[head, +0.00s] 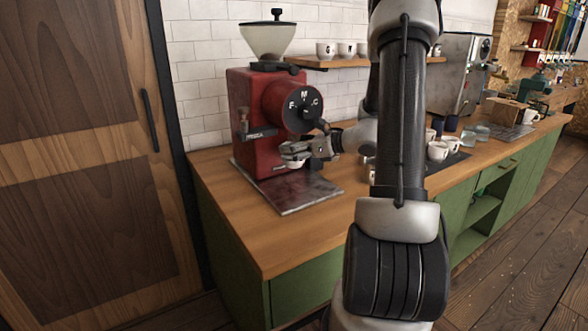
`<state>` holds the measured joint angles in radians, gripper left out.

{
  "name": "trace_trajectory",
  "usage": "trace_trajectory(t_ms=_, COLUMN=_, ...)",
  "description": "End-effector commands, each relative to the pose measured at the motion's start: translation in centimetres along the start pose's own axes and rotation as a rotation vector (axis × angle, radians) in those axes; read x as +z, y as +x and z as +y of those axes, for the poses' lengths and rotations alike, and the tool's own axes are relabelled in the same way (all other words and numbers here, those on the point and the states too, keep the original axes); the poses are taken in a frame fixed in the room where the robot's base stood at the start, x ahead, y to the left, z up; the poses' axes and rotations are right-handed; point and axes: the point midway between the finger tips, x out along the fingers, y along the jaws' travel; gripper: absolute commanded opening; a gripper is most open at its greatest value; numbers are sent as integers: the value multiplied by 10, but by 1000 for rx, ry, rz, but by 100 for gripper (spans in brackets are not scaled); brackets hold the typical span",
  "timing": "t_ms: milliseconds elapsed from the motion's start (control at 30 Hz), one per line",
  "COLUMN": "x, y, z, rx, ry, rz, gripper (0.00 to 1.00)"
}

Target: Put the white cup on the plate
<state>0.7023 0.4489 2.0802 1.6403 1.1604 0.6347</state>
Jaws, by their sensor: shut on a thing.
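My gripper (292,150) is in front of the red grinder, reaching in from the right. It is shut on a small white cup (295,163), partly hidden by the fingers. The cup appears to be held above a flat dark metal plate (302,194) that lies on the wooden counter in front of the grinder. I cannot tell the exact gap between cup and plate.
The red grinder (248,115) stands against the tiled wall, close to my gripper. Other white cups (437,150) and glasses stand on the counter to the right. A wooden shelf (335,62) above holds more cups. The front left counter (240,215) is clear.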

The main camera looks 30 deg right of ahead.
Motion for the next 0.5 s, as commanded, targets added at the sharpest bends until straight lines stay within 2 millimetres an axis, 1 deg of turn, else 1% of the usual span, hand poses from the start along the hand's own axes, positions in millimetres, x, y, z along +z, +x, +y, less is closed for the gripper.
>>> trace_trajectory(t_ms=33, x=-12, y=1, z=1, rx=1, ry=9, rz=3, gripper=39)
trace_trajectory(t_ms=67, x=-16, y=2, z=2, rx=1, ry=11, rz=3, gripper=39)
trace_trajectory(t_ms=333, x=-37, y=8, z=2, rx=1, ry=8, rz=2, gripper=39)
trace_trajectory(t_ms=500, x=-63, y=15, z=2, rx=1, ry=9, rz=3, gripper=39)
